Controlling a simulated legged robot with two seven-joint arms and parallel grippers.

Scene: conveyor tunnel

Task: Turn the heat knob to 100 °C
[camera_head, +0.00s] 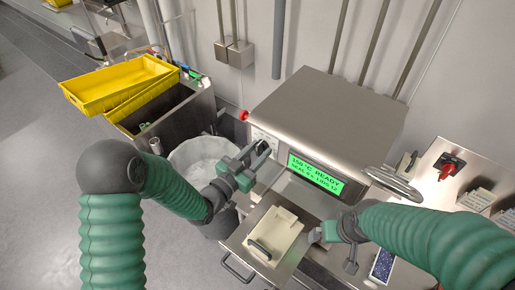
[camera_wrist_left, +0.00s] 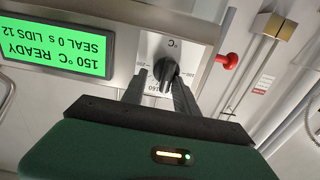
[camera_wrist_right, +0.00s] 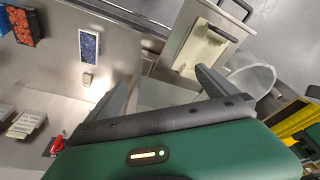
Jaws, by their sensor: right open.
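The heat knob (camera_wrist_left: 165,72) is a black dial on a white scale plate marked °C, on the front of a steel machine (camera_head: 330,105). The green display (camera_head: 315,172) reads 150 °C READY; it also shows upside down in the left wrist view (camera_wrist_left: 55,45). My left gripper (camera_wrist_left: 160,78) is at the knob, with one finger on each side of it. Its fingers are closer together than the right ones, but I cannot tell whether both touch the knob. My right gripper (camera_wrist_right: 163,78) is open and empty near the tray drawer.
A cream tray (camera_head: 290,222) with a dark handle sits in the drawer below the machine. A red button (camera_wrist_left: 228,60) is beside the scale plate. A bin with a clear liner (camera_head: 195,152) and a yellow crate (camera_head: 100,92) stand at left. A red rotary switch (camera_head: 447,170) is at right.

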